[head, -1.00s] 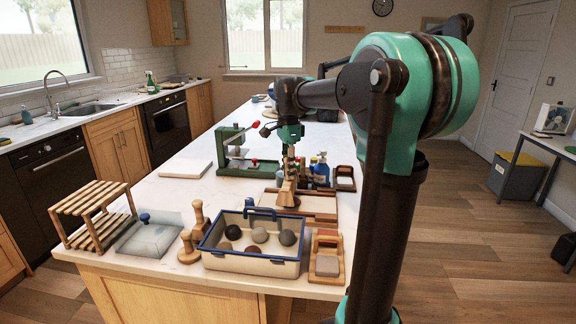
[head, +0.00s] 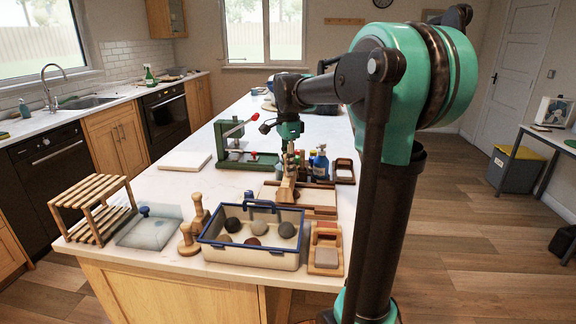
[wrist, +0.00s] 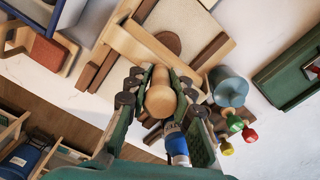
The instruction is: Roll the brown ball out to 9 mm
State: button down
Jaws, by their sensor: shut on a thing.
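My gripper (head: 288,157) is shut on the upright wooden handle (wrist: 160,98) of a wooden tool, low over the work board. The tool's pale wooden bar (wrist: 140,46) lies across the cream board (wrist: 190,22); contact with it cannot be told. A brown rounded patch (wrist: 171,40), apparently the brown clay, shows on the board beside the bar and is partly hidden. In the head view the tool (head: 286,190) covers part of the board (head: 318,197), and the brown clay cannot be made out. Its thickness cannot be read.
A blue-rimmed crate (head: 250,262) with several clay balls stands in front of the board. A green press (head: 235,158) stands behind left, bottles (head: 320,163) behind right. Wooden stampers (head: 188,240) and a slatted rack (head: 93,205) are left. The tabletop's left middle is mostly clear.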

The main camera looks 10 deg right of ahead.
jog(key=shift+f, duration=0.5)
jog(key=shift+a, duration=0.15)
jog(key=shift+w+a, duration=0.25)
jog(key=shift+a, duration=0.55)
jog(key=shift+w+a, duration=0.15)
jog(key=shift+a, duration=0.2)
jog(key=shift+d, duration=0.1)
jog(key=shift+s+d+f, duration=0.15)
jog(key=shift+s+d, duration=0.1)
jog(key=shift+d, duration=0.4)
dwell(0.8)
